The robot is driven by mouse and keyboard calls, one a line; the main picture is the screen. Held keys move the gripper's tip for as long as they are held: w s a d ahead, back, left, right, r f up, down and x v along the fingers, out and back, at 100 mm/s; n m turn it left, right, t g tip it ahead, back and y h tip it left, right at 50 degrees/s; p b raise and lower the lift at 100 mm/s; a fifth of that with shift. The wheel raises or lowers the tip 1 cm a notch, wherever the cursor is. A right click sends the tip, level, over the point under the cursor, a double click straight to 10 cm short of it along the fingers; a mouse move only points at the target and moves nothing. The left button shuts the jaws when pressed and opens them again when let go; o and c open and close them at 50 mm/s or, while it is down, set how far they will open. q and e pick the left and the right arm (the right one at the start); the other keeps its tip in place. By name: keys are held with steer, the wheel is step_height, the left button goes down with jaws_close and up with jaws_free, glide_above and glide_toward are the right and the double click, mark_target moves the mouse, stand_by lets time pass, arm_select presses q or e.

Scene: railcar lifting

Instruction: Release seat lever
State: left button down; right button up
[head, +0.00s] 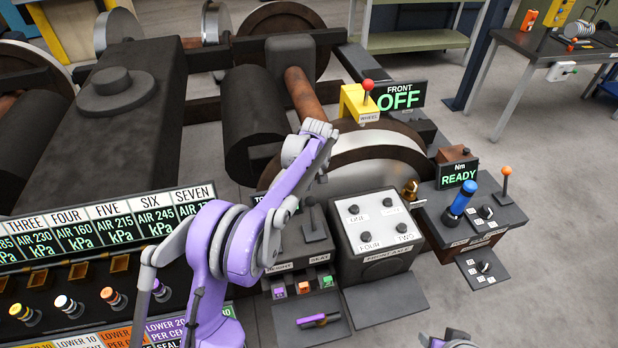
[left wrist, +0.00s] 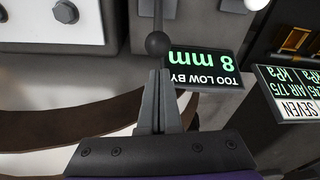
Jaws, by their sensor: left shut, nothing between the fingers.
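The seat lever (head: 314,222) is a dark stick on a black box, behind the label SEAT, in the head view. In the left wrist view its round black knob (left wrist: 157,43) is just past my fingertips. My left gripper (left wrist: 157,74) has its two grey fingers together, with nothing between them. The tips look apart from the knob or barely at it; I cannot tell which. In the head view my left gripper (head: 322,178) is above the lever, and my purple arm hides part of the box. A part of my right arm (head: 450,341) shows at the bottom edge; its fingers are not clear.
A display (left wrist: 205,66) reads TOO LOW BY 8 mm. A white button box (head: 376,231) stands right of the lever. A wheel stand is behind. A blue-handled tool (head: 463,198) and an orange-knobbed lever (head: 505,182) are on the right console. Pressure displays (head: 120,225) fill the left.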

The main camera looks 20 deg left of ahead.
mark_target(312, 214)
arm_select(q)
steer(key=f, duration=0.3)
steer(key=shift+w+a+f, duration=0.15)
steer(key=shift+a+f, duration=0.05)
steer(key=shift+f, duration=0.15)
steer(key=shift+r, duration=0.1)
arm_select(e)
steer(key=shift+s+f, duration=0.1)
